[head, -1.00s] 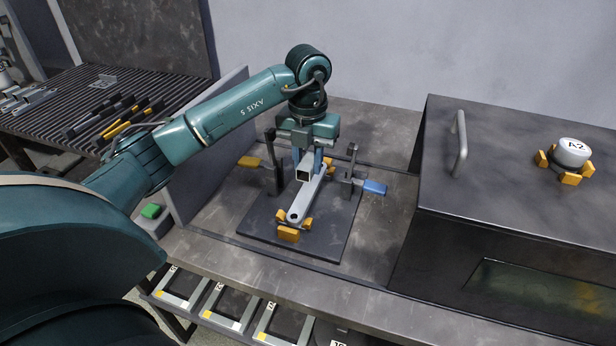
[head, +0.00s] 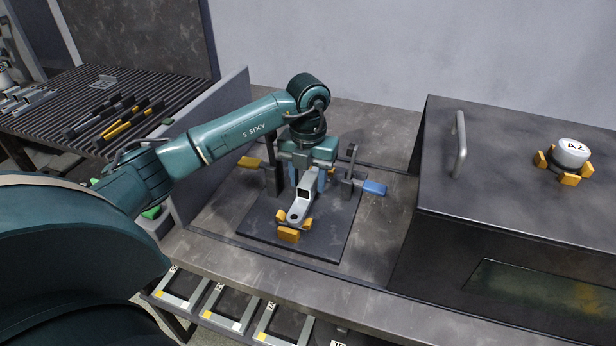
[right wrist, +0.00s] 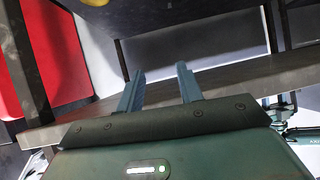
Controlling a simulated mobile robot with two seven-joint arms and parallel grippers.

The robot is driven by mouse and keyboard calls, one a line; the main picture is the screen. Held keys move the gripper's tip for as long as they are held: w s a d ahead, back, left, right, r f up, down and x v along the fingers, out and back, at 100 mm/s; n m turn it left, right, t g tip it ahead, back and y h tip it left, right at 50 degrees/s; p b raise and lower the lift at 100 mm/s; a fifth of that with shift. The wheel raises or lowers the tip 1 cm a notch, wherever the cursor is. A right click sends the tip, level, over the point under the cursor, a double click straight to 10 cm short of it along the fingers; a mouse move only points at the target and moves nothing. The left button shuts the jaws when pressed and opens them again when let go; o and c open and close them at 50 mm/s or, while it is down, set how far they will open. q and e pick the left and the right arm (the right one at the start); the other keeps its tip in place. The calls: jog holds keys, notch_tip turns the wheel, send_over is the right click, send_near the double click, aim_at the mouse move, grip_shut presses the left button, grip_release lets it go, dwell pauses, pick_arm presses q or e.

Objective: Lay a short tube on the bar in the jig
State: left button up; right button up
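A short grey square tube (head: 305,187) shows its dark open end toward me in the head view. My left gripper (head: 308,178) comes down from above with its two blue fingers on either side of the tube, seemingly shut on it. The tube lies along the grey bar (head: 297,216), over it; I cannot tell if it rests on it. The bar sits in the jig (head: 262,222), a dark plate with orange blocks at the bar's near end. My right gripper (right wrist: 160,85) is open and empty in the right wrist view.
Clamps with an orange handle (head: 250,162) and a blue handle (head: 374,188) flank the jig. A dark cabinet (head: 500,225) stands at the right, a grey partition (head: 215,140) at the left. Labelled trays (head: 230,305) sit below the bench's front edge.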

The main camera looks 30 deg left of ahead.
pick_arm(q)
jog(key=shift+o, duration=0.3)
pick_arm(e)
jog(key=shift+r, duration=0.2)
pick_arm(q)
jog(key=shift+r, duration=0.25)
notch_tip(320, 180, up, 3)
jog(key=shift+f+p, duration=0.2)
jog(key=shift+p, duration=1)
notch_tip(320, 180, up, 9)
jog(key=p, duration=0.6)
pick_arm(e)
jog(key=d, duration=0.1)
jog(key=s+d+r+g+h, duration=0.1)
jog(key=shift+s+d+r+m, duration=0.15)
jog(key=shift+d+r+m, duration=0.1)
jog(key=shift+d+m, duration=0.05)
